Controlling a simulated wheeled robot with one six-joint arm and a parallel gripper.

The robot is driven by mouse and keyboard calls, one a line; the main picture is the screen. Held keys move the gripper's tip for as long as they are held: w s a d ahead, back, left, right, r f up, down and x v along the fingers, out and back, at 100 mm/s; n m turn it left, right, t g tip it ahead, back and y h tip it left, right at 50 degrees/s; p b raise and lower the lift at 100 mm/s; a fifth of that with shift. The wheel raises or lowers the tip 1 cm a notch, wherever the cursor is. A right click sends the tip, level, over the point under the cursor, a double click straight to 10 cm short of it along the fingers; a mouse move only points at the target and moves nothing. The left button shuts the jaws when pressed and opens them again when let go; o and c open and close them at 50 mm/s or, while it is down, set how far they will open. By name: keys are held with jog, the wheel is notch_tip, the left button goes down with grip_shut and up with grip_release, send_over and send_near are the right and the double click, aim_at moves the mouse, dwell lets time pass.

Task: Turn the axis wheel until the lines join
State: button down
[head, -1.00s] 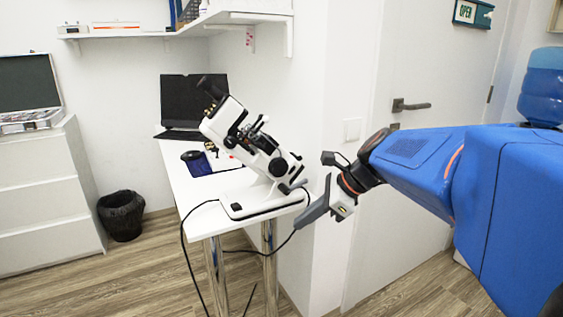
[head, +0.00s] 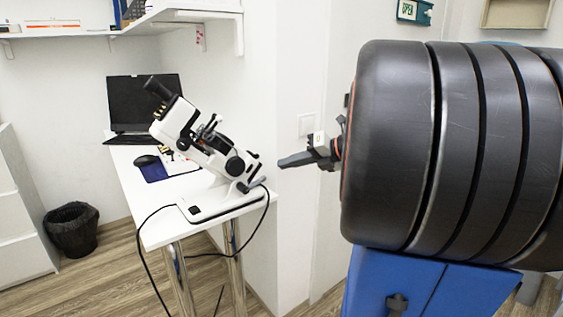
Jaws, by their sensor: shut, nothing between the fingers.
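A white and black lensmeter (head: 205,150) stands on the near end of a white desk, its tube tilted with the eyepiece (head: 160,89) up at the left. A round black knob (head: 236,166) shows on its lower right side; I cannot tell whether this is the axis wheel. The lines inside the eyepiece are not visible from here. My gripper (head: 281,163) is shut and empty, pointing left, just right of the lensmeter's lower end and apart from it in the picture.
The white desk (head: 150,232) also bears a black laptop (head: 145,103) and a dark mouse (head: 146,160) on a blue pad. A black cable (head: 143,262) hangs off the desk. A wall shelf (head: 185,18) is above; a bin (head: 72,232) stands left.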

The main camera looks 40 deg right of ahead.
aim_at(256, 159)
jog(key=w, duration=0.3)
jog(key=w+a+f, duration=0.1)
jog(key=w, duration=0.1)
jog(key=w+a+f, duration=0.1)
jog(key=w, duration=0.2)
jog(key=shift+w+a+f, duration=0.1)
jog(key=shift+w+a, duration=0.15)
jog(key=shift+w, duration=0.05)
jog(key=shift+w+d+r, duration=0.25)
jog(key=shift+w+r, duration=0.1)
jog(key=shift+w, duration=0.15)
jog(key=shift+w+d+r+n+g+y, duration=0.3)
jog(key=shift+w+d+r+g, duration=0.1)
jog(key=shift+g, duration=0.3)
jog(key=shift+w+d+r, duration=0.25)
jog(key=shift+w, duration=0.2)
jog(key=shift+r, duration=0.1)
